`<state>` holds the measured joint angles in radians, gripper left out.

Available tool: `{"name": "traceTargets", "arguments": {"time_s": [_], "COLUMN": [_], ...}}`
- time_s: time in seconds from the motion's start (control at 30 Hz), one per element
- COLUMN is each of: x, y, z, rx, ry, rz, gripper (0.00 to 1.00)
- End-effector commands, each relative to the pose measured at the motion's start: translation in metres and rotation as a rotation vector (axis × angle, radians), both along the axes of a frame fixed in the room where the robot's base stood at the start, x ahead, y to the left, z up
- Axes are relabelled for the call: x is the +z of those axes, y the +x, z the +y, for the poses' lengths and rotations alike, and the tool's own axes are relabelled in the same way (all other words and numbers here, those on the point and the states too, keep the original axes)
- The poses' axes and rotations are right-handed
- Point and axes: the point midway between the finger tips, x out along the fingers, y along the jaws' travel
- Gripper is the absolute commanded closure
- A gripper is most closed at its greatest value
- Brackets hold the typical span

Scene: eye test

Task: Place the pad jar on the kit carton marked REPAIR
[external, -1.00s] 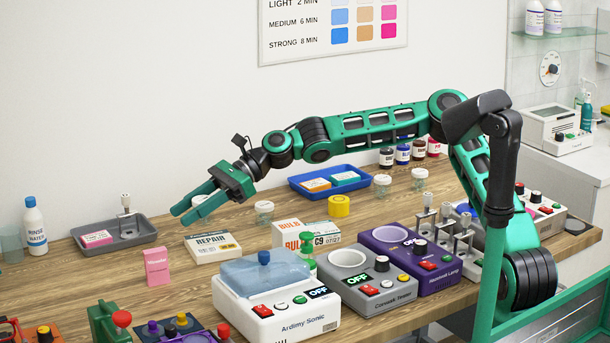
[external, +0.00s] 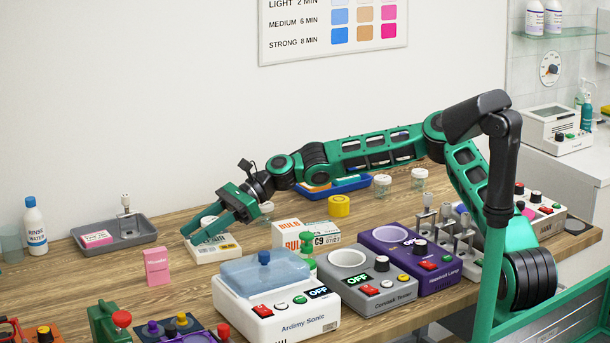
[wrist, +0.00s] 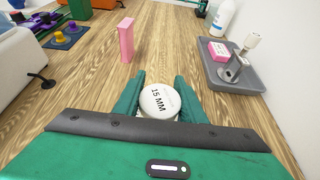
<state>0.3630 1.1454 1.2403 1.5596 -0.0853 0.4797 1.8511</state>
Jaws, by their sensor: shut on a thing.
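The pad jar (wrist: 158,101), with a round white lid marked 15 MM, sits between my gripper's fingers (wrist: 160,82) in the wrist view. In the external view my gripper (external: 191,234) points down to the left, shut on this jar, and a bit of the white lid (external: 208,220) shows between the fingers. The white kit carton (external: 229,246) lies flat on the bench directly below. The fingers cover most of its top and its REPAIR marking. I cannot tell whether the jar touches the carton.
A pink box (external: 157,266) stands to the left, and a grey tray (external: 135,241) is behind it. To the right are a BUILD carton (external: 290,236), a clear jar (external: 266,211) and a yellow round thing (external: 339,206). A white ultrasonic machine (external: 275,318) stands in front.

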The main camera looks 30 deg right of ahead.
Motion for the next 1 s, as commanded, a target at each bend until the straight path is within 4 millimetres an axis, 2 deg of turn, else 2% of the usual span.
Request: {"name": "traceTargets", "arguments": {"time_s": [0.27, 0.3, 0.33, 0.37, 0.7, 0.87, 1.0], "x": [-0.002, -0.001, -0.001, -0.001, 0.002, 0.008, 0.019], "y": [0.000, 0.000, 0.000, 0.000, 0.000, 0.002, 0.002], "z": [0.000, 0.000, 0.000, 0.000, 0.000, -0.018, -0.044], "rx": [0.000, -0.001, -0.001, -0.001, -0.001, -0.004, -0.005], "ry": [0.000, 0.000, 0.000, 0.000, 0.000, 0.001, -0.001], "rz": [0.000, 0.000, 0.000, 0.000, 0.000, -0.002, -0.001], "gripper": [0.85, 0.53, 0.46, 0.44, 0.44, 0.44, 0.44]}}
